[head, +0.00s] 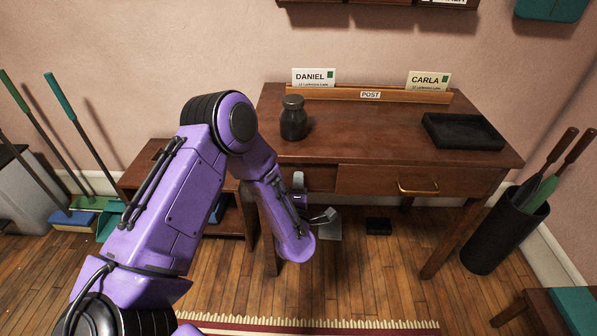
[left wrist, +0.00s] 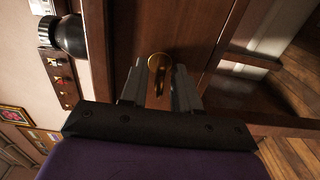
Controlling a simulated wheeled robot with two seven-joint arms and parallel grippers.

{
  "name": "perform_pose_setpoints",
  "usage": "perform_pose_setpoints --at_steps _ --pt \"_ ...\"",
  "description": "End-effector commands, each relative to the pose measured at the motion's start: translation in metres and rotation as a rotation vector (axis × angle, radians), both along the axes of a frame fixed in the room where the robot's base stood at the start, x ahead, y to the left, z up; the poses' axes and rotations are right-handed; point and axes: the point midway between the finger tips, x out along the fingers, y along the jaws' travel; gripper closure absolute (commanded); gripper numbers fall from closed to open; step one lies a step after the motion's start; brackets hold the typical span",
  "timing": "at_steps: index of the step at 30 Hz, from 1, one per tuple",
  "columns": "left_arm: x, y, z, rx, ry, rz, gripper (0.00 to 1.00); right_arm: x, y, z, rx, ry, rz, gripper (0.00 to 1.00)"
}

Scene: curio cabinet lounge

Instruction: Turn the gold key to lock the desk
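The gold key (left wrist: 160,66) shows in the left wrist view in front of the brown wood of the desk. My left gripper (left wrist: 159,80) has one grey finger on each side of the key, very close to it. I cannot tell whether the fingers touch it. In the head view my purple left arm reaches to the left part of the wooden desk (head: 370,150), with the left gripper (head: 312,200) low at its front. The key is hidden there. My right gripper is out of view.
On the desk stand a dark jar (head: 293,118), a black tray (head: 463,131) and a post rack (head: 370,95) with name cards. A drawer handle (head: 418,188) is at the right front. A black bin (head: 503,230) stands right; brooms (head: 70,130) lean at left.

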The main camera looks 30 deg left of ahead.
Motion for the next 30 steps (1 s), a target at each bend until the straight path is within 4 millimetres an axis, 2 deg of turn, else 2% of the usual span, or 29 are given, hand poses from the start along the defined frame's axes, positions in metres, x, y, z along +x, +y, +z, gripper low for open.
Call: perform_pose_setpoints --at_steps 2,3,5,11,14,18,24,26,30 --pt "0.0 0.0 0.0 0.0 0.0 0.0 0.69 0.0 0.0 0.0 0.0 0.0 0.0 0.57" --pt "0.0 0.0 0.0 0.0 0.0 0.0 0.82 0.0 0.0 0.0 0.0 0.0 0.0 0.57" --pt "0.0 0.0 0.0 0.0 0.0 0.0 1.0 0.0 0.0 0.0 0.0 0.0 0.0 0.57" --pt "0.0 -0.001 0.002 0.036 0.021 -0.003 1.0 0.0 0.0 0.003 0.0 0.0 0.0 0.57" --pt "0.001 -0.002 0.006 0.231 0.137 -0.006 1.0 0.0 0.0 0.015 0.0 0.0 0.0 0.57" --pt "0.002 -0.002 0.007 0.623 0.374 -0.008 1.0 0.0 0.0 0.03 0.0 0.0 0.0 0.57" --pt "0.004 -0.001 0.004 1.167 0.706 -0.004 1.0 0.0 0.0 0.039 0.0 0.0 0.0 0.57" --pt "0.004 -0.001 0.004 1.284 0.777 -0.001 1.0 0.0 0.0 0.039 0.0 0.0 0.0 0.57" --pt "0.004 0.001 0.003 1.291 0.786 0.005 1.0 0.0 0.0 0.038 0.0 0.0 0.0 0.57"
